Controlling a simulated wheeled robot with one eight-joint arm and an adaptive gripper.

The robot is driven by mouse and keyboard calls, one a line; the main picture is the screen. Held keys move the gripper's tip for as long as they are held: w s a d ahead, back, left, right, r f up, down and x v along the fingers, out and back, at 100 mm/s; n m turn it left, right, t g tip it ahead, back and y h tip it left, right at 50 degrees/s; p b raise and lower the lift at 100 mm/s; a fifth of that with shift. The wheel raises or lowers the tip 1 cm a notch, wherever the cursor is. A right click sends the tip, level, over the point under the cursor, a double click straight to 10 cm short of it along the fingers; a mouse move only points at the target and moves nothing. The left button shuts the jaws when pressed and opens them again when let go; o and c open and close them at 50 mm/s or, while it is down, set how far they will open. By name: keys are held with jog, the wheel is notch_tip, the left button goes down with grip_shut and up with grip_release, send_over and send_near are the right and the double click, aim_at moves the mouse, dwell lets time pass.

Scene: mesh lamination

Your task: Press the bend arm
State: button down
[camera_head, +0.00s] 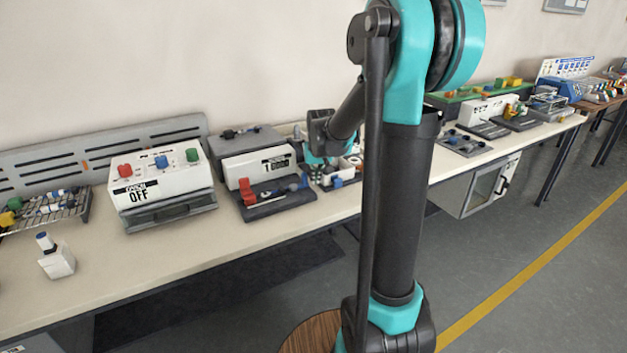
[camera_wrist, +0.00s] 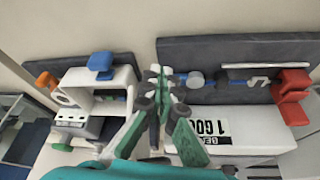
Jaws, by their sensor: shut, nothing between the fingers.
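A white machine (camera_head: 262,165) with a black-on-white label stands on the bench, with a dark grey base plate (camera_head: 276,203) in front. A red lever-like part (camera_head: 248,191) rises at the plate's left end; in the wrist view, which looks turned round, it is at the right (camera_wrist: 292,90). A round blue-grey part (camera_wrist: 195,80) and a thin pale bar (camera_wrist: 265,66) lie along the plate. Which part is the bend arm I cannot tell for certain. My gripper (camera_wrist: 160,76) is shut and empty, its tips appearing near the plate's end, away from the red part. Contact is unclear.
A white unit with a blue-topped part (camera_wrist: 101,65) is close beside my gripper.

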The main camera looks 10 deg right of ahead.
jog(key=d+v, duration=0.1)
jog(key=v, duration=0.7)
jog(key=shift+r, duration=0.2)
jog(key=s+f, duration=0.7)
jog(key=s, duration=0.5)
jog(key=s+f, duration=0.8)
jog(key=s, duration=0.5)
jog(key=shift+f, duration=0.25)
jog(key=c, duration=2.3)
grip_release()
jog(key=shift+d, duration=0.1)
